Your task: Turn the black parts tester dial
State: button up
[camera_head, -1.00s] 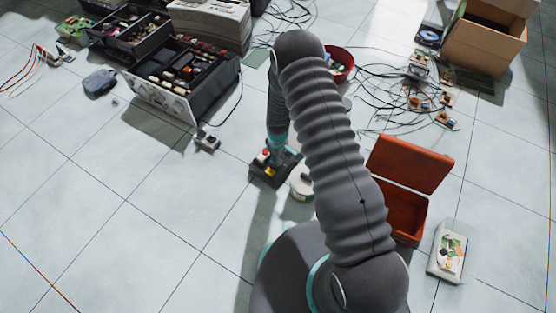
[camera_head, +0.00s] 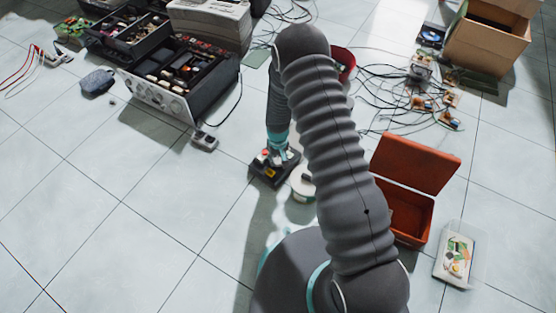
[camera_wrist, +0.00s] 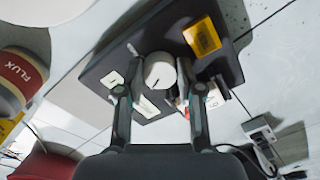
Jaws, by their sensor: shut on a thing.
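The black parts tester (camera_head: 262,170) sits on the tiled floor below my gripper. In the wrist view its dark top plate (camera_wrist: 100,74) fills the upper middle. Its pale round dial (camera_wrist: 160,70), with a dark pointer line, stands between the fingers of my gripper (camera_wrist: 160,88). The fingers are shut on the dial from both sides. A yellow block (camera_wrist: 203,37) sits on the plate beside the dial. In the head view my gripper (camera_head: 277,152) is over the tester, and the dial is hidden there.
A white round tin (camera_head: 302,185) stands close right of the tester. An open red box (camera_head: 410,160) and a tray of parts (camera_head: 457,258) lie further right. A small grey device (camera_head: 204,140) and an open amplifier (camera_head: 180,85) are at left. The floor at front left is clear.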

aim_at(278, 161)
dwell(0.4)
jog(key=o, duration=0.9)
jog(key=shift+c, duration=0.2)
notch_tip(278, 161, up, 12)
jog(key=shift+s, duration=0.1)
